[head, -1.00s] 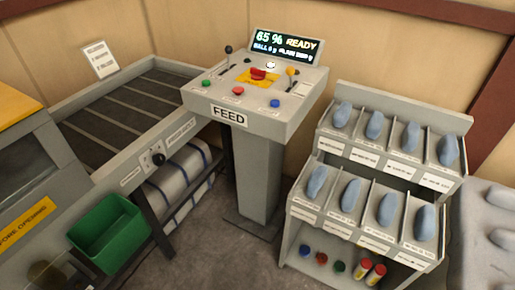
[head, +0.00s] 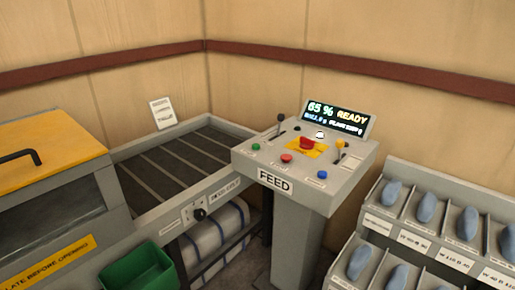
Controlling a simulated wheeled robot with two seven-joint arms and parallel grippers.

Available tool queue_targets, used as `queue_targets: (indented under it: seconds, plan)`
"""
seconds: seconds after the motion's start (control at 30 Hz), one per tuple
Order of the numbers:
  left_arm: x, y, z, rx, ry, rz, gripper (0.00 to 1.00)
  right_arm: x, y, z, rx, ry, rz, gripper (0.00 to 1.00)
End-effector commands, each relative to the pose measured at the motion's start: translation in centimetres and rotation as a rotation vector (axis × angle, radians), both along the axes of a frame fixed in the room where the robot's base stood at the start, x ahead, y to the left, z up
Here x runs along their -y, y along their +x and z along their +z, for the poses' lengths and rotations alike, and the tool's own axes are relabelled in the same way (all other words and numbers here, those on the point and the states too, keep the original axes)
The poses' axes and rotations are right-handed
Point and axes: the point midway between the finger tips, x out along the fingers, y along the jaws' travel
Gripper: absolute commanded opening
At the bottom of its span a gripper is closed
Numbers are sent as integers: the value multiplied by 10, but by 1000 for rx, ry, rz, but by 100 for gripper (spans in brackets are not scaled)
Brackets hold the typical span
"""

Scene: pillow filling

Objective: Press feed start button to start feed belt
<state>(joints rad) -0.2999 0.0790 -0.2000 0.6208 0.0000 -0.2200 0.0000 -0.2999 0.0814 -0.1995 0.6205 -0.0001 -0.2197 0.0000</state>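The grey feed console (head: 275,205), labelled FEED, stands on a column right of centre. Its sloped top carries a green button (head: 256,147) at the left, a red button (head: 286,158) at the front middle and a blue button (head: 322,174) at the right. A large red mushroom button (head: 306,143) sits on a yellow plate. The display (head: 337,118) reads 65 % READY. Labels by the buttons are too small to read. The dark slatted belt (head: 165,160) lies left of the console. Neither gripper shows in the head view.
A machine with a yellow lid (head: 45,145) stands at the left. A green bin (head: 138,268) is at the bottom left. A rack (head: 450,195) with several blue-grey pieces stands at the right. Levers (head: 280,122) rise from the console top. Walls close off the back.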

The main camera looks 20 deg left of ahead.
Motion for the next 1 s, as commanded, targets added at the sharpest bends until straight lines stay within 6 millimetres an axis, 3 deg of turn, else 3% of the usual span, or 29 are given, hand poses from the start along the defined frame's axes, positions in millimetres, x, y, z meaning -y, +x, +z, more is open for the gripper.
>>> queue_targets:
  seconds: [0.33,0.7,1.0]
  plan:
    - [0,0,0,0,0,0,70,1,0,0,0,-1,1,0]
    - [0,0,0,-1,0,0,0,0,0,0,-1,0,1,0]
    - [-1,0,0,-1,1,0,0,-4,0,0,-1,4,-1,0]
